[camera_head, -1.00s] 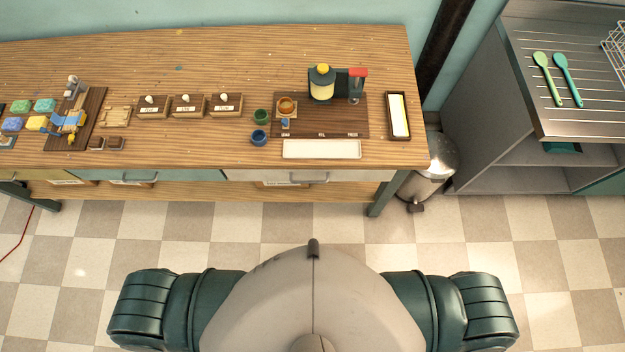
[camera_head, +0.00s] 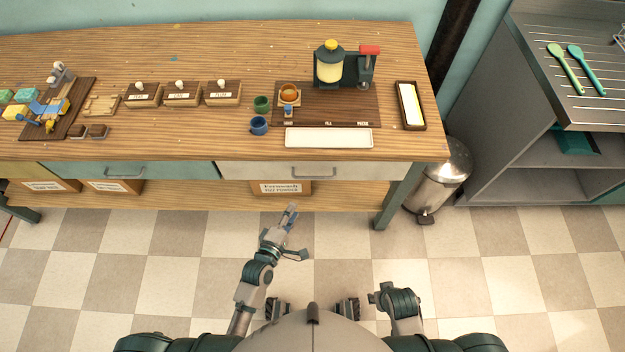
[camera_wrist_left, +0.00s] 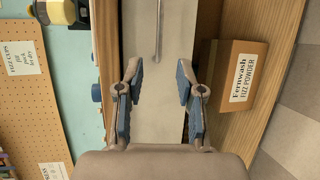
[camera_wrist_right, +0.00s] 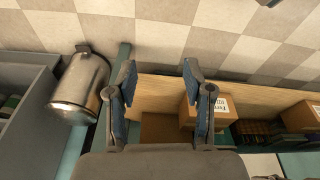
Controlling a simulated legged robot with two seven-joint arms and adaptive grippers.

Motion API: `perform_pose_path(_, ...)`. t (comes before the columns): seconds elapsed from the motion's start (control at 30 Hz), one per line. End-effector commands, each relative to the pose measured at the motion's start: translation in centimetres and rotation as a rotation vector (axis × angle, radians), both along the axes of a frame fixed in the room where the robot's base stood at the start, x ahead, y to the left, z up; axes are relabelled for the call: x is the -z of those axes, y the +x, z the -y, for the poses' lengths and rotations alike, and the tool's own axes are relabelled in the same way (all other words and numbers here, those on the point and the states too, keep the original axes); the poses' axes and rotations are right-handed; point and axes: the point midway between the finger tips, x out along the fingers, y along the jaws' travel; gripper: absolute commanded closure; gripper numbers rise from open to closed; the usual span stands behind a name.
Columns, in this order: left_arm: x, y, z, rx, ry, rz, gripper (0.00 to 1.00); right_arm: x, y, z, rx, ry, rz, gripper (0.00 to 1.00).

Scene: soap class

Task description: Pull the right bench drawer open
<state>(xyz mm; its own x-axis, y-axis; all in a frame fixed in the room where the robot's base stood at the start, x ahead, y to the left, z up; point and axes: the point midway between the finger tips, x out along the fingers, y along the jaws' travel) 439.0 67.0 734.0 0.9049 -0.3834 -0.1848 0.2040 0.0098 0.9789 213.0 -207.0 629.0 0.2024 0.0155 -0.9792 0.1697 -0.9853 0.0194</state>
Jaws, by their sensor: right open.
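The right bench drawer (camera_head: 258,171) has a pale front under the tabletop and appears closed. Its grey bar handle (camera_head: 314,177) runs along the front. My left gripper (camera_head: 292,232) is raised in front of the bench, below and a little left of the handle, apart from it. In the left wrist view the gripper (camera_wrist_left: 160,80) is open and empty, its blue-padded fingers facing the pale drawer front (camera_wrist_left: 142,40), with the handle (camera_wrist_left: 158,32) beyond the fingertips. My right gripper (camera_wrist_right: 158,72) is open and empty in its wrist view, away from the drawer.
A box labelled Fernwash (camera_head: 281,188) sits on the shelf below the drawer. The bench's front leg (camera_head: 393,200) and a metal bin (camera_head: 441,180) stand to the right. A teal drawer (camera_head: 130,170) is to the left. The checkered floor (camera_head: 180,270) before the bench is clear.

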Motion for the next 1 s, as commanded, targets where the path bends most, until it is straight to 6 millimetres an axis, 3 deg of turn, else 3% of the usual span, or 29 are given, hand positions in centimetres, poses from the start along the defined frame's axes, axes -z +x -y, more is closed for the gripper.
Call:
perform_pose_path(0.3, 1.5, 6.7, 3.5, 0.002, 0.007, 0.0, 0.63, -2.7, 0.0, 0.5, -0.002, 0.016, 0.047, 0.49)
perform_pose_path(0.6, 2.7, 12.2, 5.5, 0.001, 0.005, 0.0, 0.63, -3.1, 5.6, -1.7, -0.018, 0.072, 0.315, 0.49)
perform_pose_path(0.8, 3.0, 13.9, 6.0, 0.001, 0.004, 0.001, 0.63, -3.8, 7.4, -2.5, -0.023, 0.093, 0.412, 0.49)
perform_pose_path(1.0, 2.9, 14.1, 6.4, 0.001, 0.008, 0.0, 0.63, -4.0, 7.8, -2.3, -0.024, 0.1, 0.431, 0.49)
